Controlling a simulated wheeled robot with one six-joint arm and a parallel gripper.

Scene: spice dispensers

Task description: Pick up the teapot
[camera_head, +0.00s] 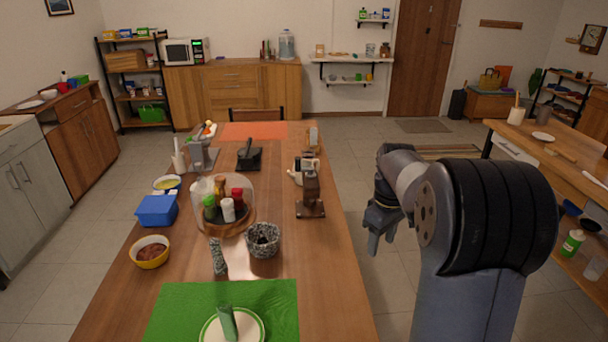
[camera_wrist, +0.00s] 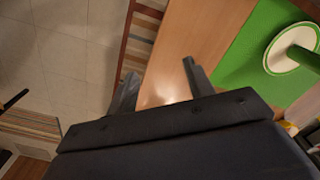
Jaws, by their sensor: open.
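I cannot make out a clear teapot in either view. A small white item (camera_head: 295,175), partly hidden behind a dark brown grinder-like piece (camera_head: 311,192) on the right side of the table, could be one; its shape is too small to tell. A speckled pot (camera_head: 263,241) stands nearer, with dark contents. My gripper (camera_head: 381,236) is open and empty, pointing down to the right of the table, apart from everything on it. In the wrist view its two fingers (camera_wrist: 158,82) are spread with nothing between them.
The wooden table (camera_head: 335,290) bears a spice carousel (camera_head: 227,205), blue box (camera_head: 157,210), yellow bowl (camera_head: 150,252) and speckled shaker (camera_head: 218,257). A plate (camera_head: 250,328) with a napkin lies on a green mat (camera_head: 277,297).

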